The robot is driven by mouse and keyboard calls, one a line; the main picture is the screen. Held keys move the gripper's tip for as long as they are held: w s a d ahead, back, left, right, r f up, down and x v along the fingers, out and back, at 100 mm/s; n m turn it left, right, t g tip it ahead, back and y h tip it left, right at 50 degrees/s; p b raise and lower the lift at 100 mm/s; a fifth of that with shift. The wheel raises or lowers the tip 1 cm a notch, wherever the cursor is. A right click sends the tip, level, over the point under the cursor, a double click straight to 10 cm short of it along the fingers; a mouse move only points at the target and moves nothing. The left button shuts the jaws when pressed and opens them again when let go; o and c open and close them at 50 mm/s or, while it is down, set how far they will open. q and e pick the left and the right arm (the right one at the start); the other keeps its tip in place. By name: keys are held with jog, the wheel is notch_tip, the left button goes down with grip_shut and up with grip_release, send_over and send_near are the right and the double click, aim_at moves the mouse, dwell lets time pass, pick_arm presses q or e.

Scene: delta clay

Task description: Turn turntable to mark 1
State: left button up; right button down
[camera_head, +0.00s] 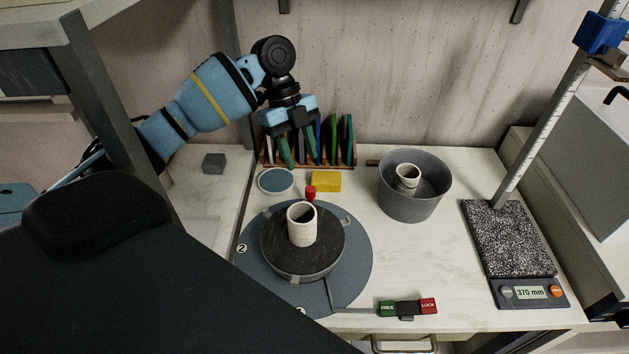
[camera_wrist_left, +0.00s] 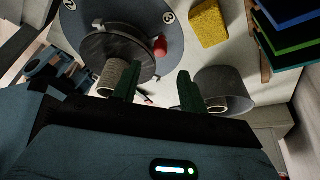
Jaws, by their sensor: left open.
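The turntable is a black round wheel (camera_head: 275,250) on a grey base disc (camera_head: 355,265), with a pale hollow cylinder (camera_head: 301,227) standing on the wheel. A red knob (camera_head: 310,193) shows at the wheel's far side; it also shows in the left wrist view (camera_wrist_left: 160,47). Mark 2 (camera_head: 242,248) is at the disc's left; mark 3 (camera_wrist_left: 168,17) shows in the left wrist view. A mark at the disc's near edge is mostly hidden. A lock switch (camera_head: 408,308) has green FREE and red LOCK ends. My left gripper (camera_head: 297,149) is open and empty, above and behind the turntable, before the rack.
A rack of coloured slats (camera_head: 345,143) stands behind. A yellow sponge (camera_head: 327,182) and round dish (camera_head: 276,181) lie near the knob. A grey pot (camera_head: 410,206) holding a pale cylinder is right. A height gauge on a speckled plate (camera_head: 508,240) stands far right. Bare bench lies between.

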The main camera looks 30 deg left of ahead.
aim_at(310, 188)
pick_arm(q)
jog(key=shift+x, duration=3.8)
grip_shut()
